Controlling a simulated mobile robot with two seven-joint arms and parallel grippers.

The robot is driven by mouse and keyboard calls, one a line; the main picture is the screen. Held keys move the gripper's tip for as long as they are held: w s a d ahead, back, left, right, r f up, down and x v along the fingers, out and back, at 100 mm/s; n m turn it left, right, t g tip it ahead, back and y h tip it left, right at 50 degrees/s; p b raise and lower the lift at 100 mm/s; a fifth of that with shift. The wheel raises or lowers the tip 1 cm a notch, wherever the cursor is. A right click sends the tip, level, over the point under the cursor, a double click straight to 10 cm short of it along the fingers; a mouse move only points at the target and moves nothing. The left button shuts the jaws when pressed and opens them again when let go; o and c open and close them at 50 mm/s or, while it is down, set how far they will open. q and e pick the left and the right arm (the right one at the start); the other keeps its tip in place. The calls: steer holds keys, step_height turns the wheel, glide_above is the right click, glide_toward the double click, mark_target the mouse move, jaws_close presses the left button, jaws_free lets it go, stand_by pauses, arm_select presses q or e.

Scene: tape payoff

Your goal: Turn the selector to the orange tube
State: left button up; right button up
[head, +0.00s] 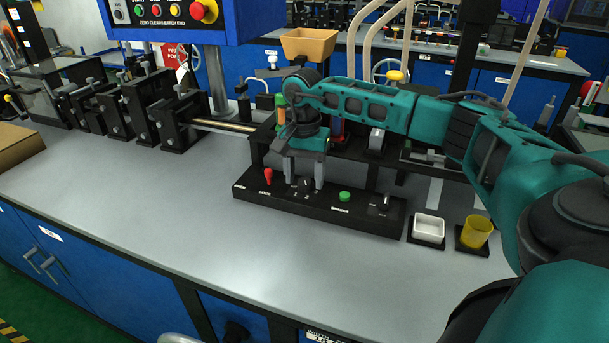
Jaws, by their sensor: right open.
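A low black control panel (250,193) sits on the grey bench. A black knob (305,186), likely the selector, stands on it with small pale marks around it; which way it points is too small to tell. My right gripper (304,178) reaches down from above, open, with one grey finger on each side of this knob. I cannot tell whether the fingers touch it. My left gripper is not in view.
The panel also has a red lever (268,176), a green button (344,196) and another black knob (384,203). A white dish (429,229) and yellow cup (476,232) stand to its right. Black machinery (178,120) stands back left. The front bench is clear.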

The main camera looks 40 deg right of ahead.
mark_target(303, 181)
step_height(303, 181, up, 12)
steer(key=shift+r+p, duration=0.2)
steer(key=shift+p, duration=0.1)
steer(key=shift+w+a, duration=0.1)
stand_by(0.5)
